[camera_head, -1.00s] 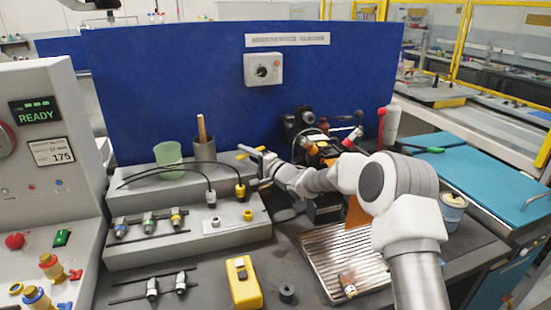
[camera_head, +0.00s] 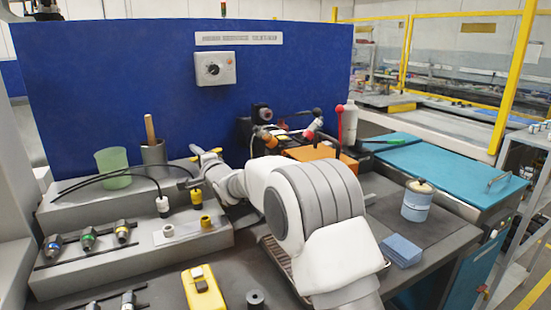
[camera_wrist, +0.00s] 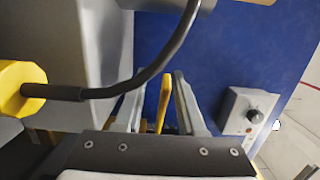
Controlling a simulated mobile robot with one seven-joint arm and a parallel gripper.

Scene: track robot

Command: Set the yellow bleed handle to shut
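The yellow bleed handle shows in the wrist view (camera_wrist: 163,103) as a slim yellow bar between the two fingers of my gripper (camera_wrist: 157,85). Gaps show on both sides of the bar, so the fingers look apart from it. In the head view, my gripper (camera_head: 204,160) reaches over the grey stepped block (camera_head: 190,245), with a small yellow piece (camera_head: 215,150) at its far side. The handle's pivot and its setting are hidden or too small to tell.
A yellow plug (camera_wrist: 20,90) with a black cable (camera_wrist: 130,88) crosses close to the fingers. A grey cup (camera_head: 154,157) and a green cup (camera_head: 113,168) stand nearby. Behind is a blue panel (camera_head: 120,80) with a dial box (camera_head: 215,69). A blue-white can (camera_head: 416,205) stands at right.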

